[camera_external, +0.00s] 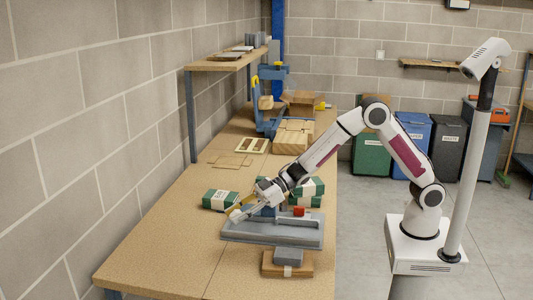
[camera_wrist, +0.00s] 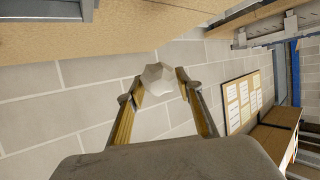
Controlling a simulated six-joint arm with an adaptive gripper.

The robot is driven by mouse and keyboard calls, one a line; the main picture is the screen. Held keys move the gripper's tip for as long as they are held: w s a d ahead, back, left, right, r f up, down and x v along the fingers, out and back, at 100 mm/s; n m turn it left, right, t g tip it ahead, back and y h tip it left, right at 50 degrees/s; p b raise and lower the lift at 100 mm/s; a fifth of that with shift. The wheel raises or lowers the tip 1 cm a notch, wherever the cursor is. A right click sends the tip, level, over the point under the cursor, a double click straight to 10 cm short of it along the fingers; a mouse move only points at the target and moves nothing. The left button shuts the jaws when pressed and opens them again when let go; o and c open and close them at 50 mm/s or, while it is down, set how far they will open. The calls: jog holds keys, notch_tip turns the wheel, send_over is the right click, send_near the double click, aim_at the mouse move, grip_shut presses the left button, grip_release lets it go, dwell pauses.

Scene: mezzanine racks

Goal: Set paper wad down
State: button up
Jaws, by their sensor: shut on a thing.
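The paper wad (camera_wrist: 158,77) is a white, crumpled, faceted lump held at the fingertips of my gripper (camera_wrist: 157,84) in the wrist view. The two fingers with yellowish inner faces are closed on it from both sides. In the external view my gripper (camera_external: 239,212) points left and down, over the left end of a grey tray-like fixture (camera_external: 262,238) on the bench. I cannot tell how far the gripper is above the fixture.
The wooden bench (camera_external: 160,237) has a clear front left area. A green box (camera_external: 217,200) lies left of my gripper, and more green boxes (camera_external: 310,188) stand behind my wrist. A red piece (camera_external: 298,211) sits by the fixture. A shelf (camera_external: 225,63) overhangs the back left.

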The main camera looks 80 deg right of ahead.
jog(key=a+f+n+g+y, duration=0.1)
jog(key=a+n+g+y, duration=0.3)
jog(key=a, duration=1)
jog(key=shift+w+a+f+n+g, duration=0.15)
jog(key=shift+w+a+n+g, duration=0.25)
jog(key=shift+n+g, duration=0.5)
jog(key=shift+f, duration=0.15)
send_over(225, 275)
jog(key=shift+f, duration=3.05)
jog(key=shift+f, duration=1.85)
jog(key=shift+f, duration=0.2)
